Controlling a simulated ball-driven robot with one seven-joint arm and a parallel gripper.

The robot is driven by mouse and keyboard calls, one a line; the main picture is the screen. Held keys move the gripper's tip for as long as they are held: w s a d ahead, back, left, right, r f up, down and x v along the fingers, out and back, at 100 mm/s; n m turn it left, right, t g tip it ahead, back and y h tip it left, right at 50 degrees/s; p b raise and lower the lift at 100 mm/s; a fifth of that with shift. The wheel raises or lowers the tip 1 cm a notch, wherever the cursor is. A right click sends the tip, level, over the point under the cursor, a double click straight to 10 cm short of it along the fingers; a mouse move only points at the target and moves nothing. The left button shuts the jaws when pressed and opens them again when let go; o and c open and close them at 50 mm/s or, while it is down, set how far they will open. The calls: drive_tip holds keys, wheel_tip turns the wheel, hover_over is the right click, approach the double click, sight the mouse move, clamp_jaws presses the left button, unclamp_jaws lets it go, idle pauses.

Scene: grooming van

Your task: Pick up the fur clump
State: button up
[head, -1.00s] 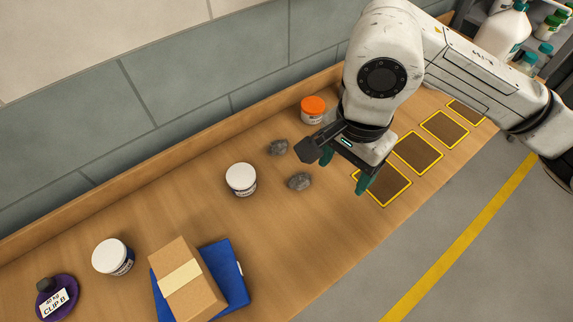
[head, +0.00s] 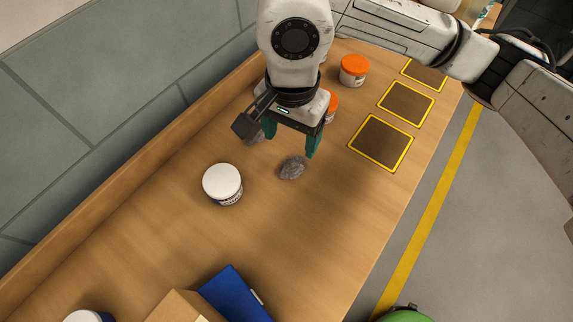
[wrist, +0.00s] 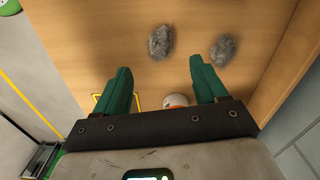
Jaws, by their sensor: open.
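Two grey fur clumps lie on the wooden counter. The one nearer the counter's front (head: 291,167) is in the open; in the wrist view it lies left of centre (wrist: 161,42). The other, nearer the wall (head: 255,139), is partly hidden by my gripper in the head view; in the wrist view it is right of centre (wrist: 223,49). My gripper (head: 291,142) is open and empty above the counter, its green fingers pointing down. In the wrist view both clumps lie beyond the fingertips (wrist: 160,70), untouched.
A white-lidded jar (head: 222,184) stands left of the clumps. An orange-lidded jar (head: 353,70) stands farther back, and another (head: 332,103) is partly hidden behind my gripper. Yellow-edged dark squares (head: 381,143) line the right. A blue item (head: 235,294) and cardboard box (head: 180,306) lie in front.

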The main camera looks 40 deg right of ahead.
sight(292, 166)
drive_tip(key=f+p, duration=0.1)
drive_tip(key=f, duration=0.4)
drive_tip(key=f+p, duration=0.1)
drive_tip(key=f, duration=0.4)
drive_tip(key=shift+d+f, duration=0.2)
drive_tip(key=shift+f, duration=0.1)
drive_tip(key=shift+c, duration=0.2)
drive_tip(key=c, duration=1.1)
drive_tip(key=shift+r, duration=0.1)
drive_tip(key=shift+r+b, duration=0.4)
drive_tip(key=shift+r, duration=0.35)
drive_tip(key=s+a+r+b, duration=0.2)
drive_tip(key=s+a+r, duration=0.7)
drive_tip(key=s+r, duration=0.1)
drive_tip(key=shift+s+a+r+b, duration=0.15)
drive_tip(key=shift+a+r+b, duration=0.2)
drive_tip(key=shift+r, duration=0.35)
